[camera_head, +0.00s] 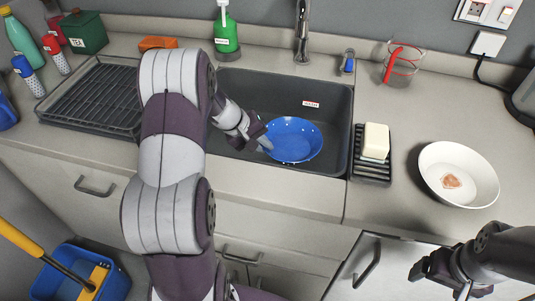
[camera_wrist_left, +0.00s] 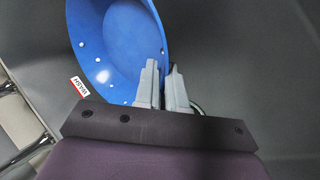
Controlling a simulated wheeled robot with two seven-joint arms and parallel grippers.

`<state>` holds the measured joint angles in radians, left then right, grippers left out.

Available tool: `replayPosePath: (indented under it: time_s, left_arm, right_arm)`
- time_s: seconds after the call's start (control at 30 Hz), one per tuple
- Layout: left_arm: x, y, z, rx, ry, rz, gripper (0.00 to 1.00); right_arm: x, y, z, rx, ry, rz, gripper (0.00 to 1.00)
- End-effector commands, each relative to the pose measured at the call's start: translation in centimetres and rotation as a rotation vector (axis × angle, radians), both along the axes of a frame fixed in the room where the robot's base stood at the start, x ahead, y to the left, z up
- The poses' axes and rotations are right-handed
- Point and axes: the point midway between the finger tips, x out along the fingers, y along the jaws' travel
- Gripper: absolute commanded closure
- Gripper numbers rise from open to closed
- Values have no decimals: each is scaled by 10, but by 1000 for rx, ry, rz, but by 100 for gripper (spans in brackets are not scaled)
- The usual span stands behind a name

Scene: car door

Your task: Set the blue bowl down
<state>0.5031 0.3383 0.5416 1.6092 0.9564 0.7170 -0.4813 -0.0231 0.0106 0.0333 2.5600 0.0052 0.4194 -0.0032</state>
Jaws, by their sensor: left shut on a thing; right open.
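The blue bowl (camera_head: 293,140) has white dots and is in or just over the dark sink (camera_head: 340,103); I cannot tell whether it touches the bottom. My left gripper (camera_head: 264,141) is shut on the bowl's left rim. In the left wrist view the bowl (camera_wrist_left: 122,45) shows with its rim between the fingers of my left gripper (camera_wrist_left: 164,88). My right gripper (camera_head: 437,277) is open and empty at the lower right, in front of the counter and away from the sink.
A dish rack (camera_head: 95,97) stands left of the sink. A soap bar (camera_head: 376,141) on a black holder and a white bowl (camera_head: 440,160) with a stained patch are on the right counter. The faucet (camera_head: 302,35) and a green soap bottle (camera_head: 226,33) stand behind the sink.

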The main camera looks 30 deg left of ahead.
Motion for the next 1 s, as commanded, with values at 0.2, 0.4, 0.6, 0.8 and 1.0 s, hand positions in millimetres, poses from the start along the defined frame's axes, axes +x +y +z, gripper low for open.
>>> replayPosePath:
  time_s: [0.2, 0.4, 0.6, 0.8, 1.0]
  left_arm:
    - [0, 0, -31, -1, 0, 1, 100]
    - [0, 0, -30, 0, -1, 1, 100]
    - [0, 0, -33, 0, 0, 0, 71]
    - [0, 0, -33, 0, 0, 0, 65]
    - [-2, 3, -20, 0, 0, 1, 65]
  right_arm:
    - [0, 0, -6, 0, 0, 0, 14]
    - [0, 0, -6, 0, 0, 0, 14]
    - [0, 0, -9, 0, 0, 0, 14]
    - [0, 0, -9, 0, 0, 0, 14]
    - [0, 0, 2, 0, 0, 0, 14]
